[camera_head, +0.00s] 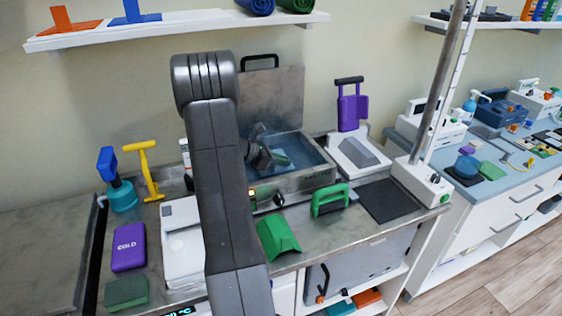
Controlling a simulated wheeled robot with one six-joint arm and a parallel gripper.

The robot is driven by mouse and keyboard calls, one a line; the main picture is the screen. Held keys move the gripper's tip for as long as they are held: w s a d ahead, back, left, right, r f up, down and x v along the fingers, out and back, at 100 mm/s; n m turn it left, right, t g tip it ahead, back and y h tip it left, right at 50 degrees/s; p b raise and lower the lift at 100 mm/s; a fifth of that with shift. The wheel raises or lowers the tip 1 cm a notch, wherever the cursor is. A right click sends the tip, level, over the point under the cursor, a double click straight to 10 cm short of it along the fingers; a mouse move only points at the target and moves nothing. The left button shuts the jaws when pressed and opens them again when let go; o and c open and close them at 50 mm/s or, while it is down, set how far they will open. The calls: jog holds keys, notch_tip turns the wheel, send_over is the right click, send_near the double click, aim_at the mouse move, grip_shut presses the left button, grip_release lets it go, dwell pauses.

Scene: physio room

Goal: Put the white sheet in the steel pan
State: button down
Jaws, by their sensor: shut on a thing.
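The steel pan (305,180) is a rectangular metal tank on the worktop, with its grey lid (280,92) raised upright behind it. Blue shows inside the pan. My gripper (268,157) is over the left part of the pan's opening, partly behind my arm. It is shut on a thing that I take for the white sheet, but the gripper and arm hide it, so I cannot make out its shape. I cannot tell whether it touches the pan's inside.
A green-handled tool (330,201) and a green wedge (278,238) lie before the pan. A metal pole (440,82) rises at the right. A shelf (180,26) hangs above.

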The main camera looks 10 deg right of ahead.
jog(key=shift+w+f, duration=0.25)
jog(key=shift+f, duration=0.2)
jog(key=shift+f, duration=0.35)
jog(key=c, duration=1.5)
grip_release()
jog(key=shift+r, duration=0.1)
jog(key=shift+c, duration=0.2)
jog(key=shift+r, duration=0.1)
jog(key=shift+r+p, duration=0.2)
jog(key=shift+p, duration=0.1)
jog(key=b+v, duration=0.1)
jog(key=v, duration=1.1)
